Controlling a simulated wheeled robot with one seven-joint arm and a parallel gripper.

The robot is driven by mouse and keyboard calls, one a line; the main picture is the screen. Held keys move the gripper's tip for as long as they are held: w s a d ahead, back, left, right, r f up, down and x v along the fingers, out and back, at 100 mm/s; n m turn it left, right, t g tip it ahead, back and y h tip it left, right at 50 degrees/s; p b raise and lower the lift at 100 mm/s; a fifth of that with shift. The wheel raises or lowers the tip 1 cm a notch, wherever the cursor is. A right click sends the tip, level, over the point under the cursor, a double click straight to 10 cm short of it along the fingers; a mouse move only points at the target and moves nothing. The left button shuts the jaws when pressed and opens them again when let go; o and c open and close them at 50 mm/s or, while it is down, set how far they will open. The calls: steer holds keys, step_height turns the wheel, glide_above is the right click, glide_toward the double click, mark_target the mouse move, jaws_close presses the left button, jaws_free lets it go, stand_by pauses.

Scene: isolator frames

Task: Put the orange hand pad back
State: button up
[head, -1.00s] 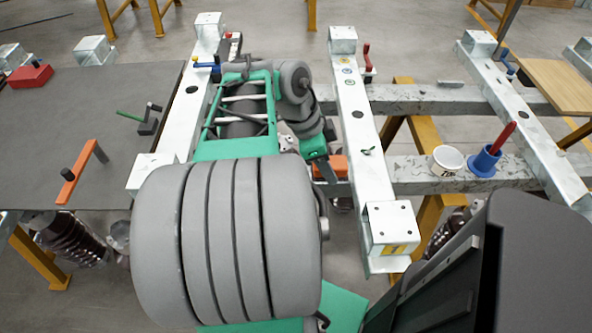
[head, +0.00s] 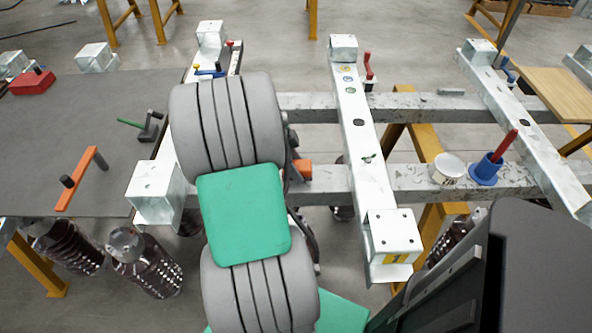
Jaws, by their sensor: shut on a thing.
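The orange hand pad (head: 304,169) shows only in part, as a small orange block at the right edge of my arm, in front of a galvanized cross beam. My gripper (head: 293,160) is almost wholly hidden behind my grey and green arm links. Only dark bits of it show beside the pad, and it is shut on the pad. The fingertips and the pad's underside are hidden, so I cannot tell its height above the beam.
A grey mat (head: 60,130) at left holds a red block with a knob (head: 32,82), an orange bar tool (head: 82,180) and a green-handled tool (head: 147,126). A white tub (head: 447,169) and a blue cup (head: 485,172) stand on the beam at right. Upright-ended steel rails flank my arm.

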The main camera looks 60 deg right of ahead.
steer(key=shift+f, duration=0.85)
steer(key=shift+f, duration=0.2)
steer(key=o, duration=1.3)
steer(key=shift+s+r, duration=0.1)
